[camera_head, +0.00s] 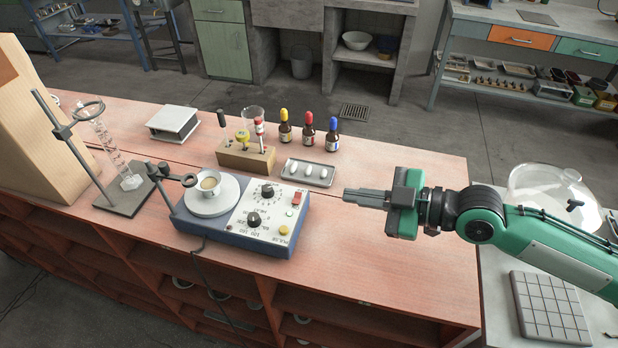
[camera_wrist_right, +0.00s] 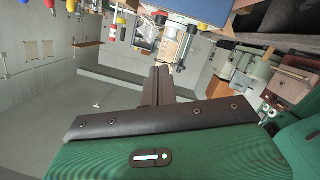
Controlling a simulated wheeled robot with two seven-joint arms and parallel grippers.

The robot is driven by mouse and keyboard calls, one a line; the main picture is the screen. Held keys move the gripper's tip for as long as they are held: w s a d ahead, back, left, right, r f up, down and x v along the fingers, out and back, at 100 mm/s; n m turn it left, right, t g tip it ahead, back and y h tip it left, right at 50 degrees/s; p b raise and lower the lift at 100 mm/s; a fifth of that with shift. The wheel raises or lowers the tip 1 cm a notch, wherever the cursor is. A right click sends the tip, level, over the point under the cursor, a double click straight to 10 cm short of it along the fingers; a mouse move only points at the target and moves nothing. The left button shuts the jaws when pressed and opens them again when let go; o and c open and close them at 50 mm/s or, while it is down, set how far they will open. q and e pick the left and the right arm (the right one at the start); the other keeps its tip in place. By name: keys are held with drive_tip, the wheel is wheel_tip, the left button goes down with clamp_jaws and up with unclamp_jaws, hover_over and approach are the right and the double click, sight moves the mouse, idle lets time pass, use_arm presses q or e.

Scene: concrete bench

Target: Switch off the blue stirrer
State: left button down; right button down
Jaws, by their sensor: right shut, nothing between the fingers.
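The blue stirrer (camera_head: 236,240) stands on the bench. Whether the switch is on or off I cannot tell. My left gripper is out of view.
Behind the stirrer are a tray with white stir bars (camera_head: 307,173), a wooden block (camera_head: 246,157) and three dropper bottles (camera_head: 308,130). A stand with a glass cylinder (camera_head: 118,160) is at left. The bench right of the stirrer is clear.

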sight(297, 198)
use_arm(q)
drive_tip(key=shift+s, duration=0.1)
use_arm(e)
drive_tip(key=shift+s+r, duration=0.1)
drive_tip(key=shift+s, duration=0.1)
drive_tip(key=shift+w, duration=0.15)
